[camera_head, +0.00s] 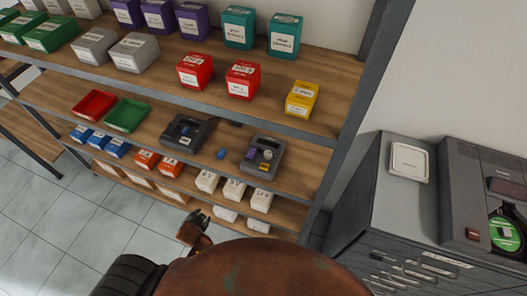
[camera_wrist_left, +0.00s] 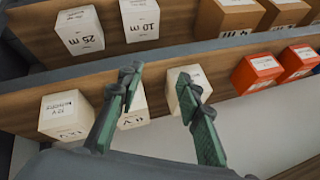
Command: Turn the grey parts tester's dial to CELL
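Two testers stand on the middle shelf in the head view. The right one, a grey box (camera_head: 263,157), has a purple label, a yellow label and a pale round dial (camera_head: 267,154); I cannot read the dial's setting. The left one is a darker grey box (camera_head: 187,132) with a round knob on top. I cannot tell by label which is the parts tester. My left gripper (camera_head: 197,216) is low in front of the shelves, below and left of the right tester, touching neither. In the left wrist view this gripper (camera_wrist_left: 160,82) is open and empty, its green-padded fingers apart. My right gripper is not in view.
A small blue object (camera_head: 221,154) lies between the testers. A red tray (camera_head: 94,105) and a green tray (camera_head: 127,115) lie left. White boxes (camera_head: 234,190) and orange boxes (camera_head: 147,159) line the lower front. A grey cabinet (camera_head: 400,215) stands right.

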